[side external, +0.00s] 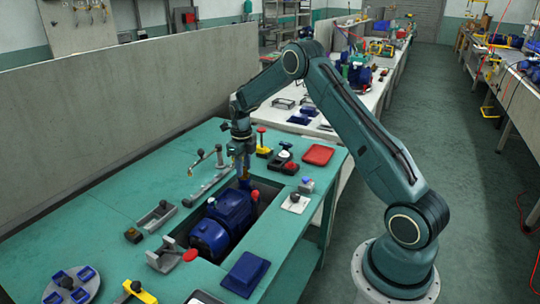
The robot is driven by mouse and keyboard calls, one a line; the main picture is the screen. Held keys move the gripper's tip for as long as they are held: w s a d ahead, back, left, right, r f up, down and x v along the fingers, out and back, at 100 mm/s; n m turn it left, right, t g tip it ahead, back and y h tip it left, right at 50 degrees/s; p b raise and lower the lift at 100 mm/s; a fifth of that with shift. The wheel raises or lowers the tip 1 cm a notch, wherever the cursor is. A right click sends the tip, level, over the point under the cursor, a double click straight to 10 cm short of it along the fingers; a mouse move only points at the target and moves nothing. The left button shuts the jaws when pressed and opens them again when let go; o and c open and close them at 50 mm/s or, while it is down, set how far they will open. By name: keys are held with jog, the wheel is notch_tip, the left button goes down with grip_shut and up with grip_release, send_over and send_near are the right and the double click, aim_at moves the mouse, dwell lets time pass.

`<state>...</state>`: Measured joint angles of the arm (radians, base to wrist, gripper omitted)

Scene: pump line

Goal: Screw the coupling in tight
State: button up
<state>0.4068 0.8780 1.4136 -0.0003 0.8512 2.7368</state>
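My gripper (241,166) points down over the far end of the blue pump (222,222), which sits in a rectangular recess in the green workbench (130,212). The gripper is small in this view, and I cannot tell whether its fingers are open or shut. A small dark blue piece shows right below it at the pump's far end; I cannot make out whether this is the coupling or whether the gripper touches it.
A grey bar fixture (210,183), a grey tray (156,216) and a round plate with blue parts (68,285) lie left of the recess. A red tray (318,154), a white block (295,203) and a blue block (246,273) lie to its right. A grey partition (90,130) stands behind.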

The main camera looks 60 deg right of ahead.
jog(key=shift+r, duration=2.2)
jog(key=n, duration=0.5)
jog(key=shift+r, duration=0.2)
jog(key=n, duration=0.5)
jog(key=shift+r, duration=0.15)
jog(key=n, duration=0.6)
jog(key=shift+r+n, duration=0.25)
jog(key=shift+n, duration=0.05)
jog(key=n, duration=0.5)
jog(key=shift+r, duration=0.2)
jog(key=n, duration=0.6)
jog(key=shift+r, duration=0.2)
jog(key=n, duration=0.6)
jog(key=shift+r, duration=0.2)
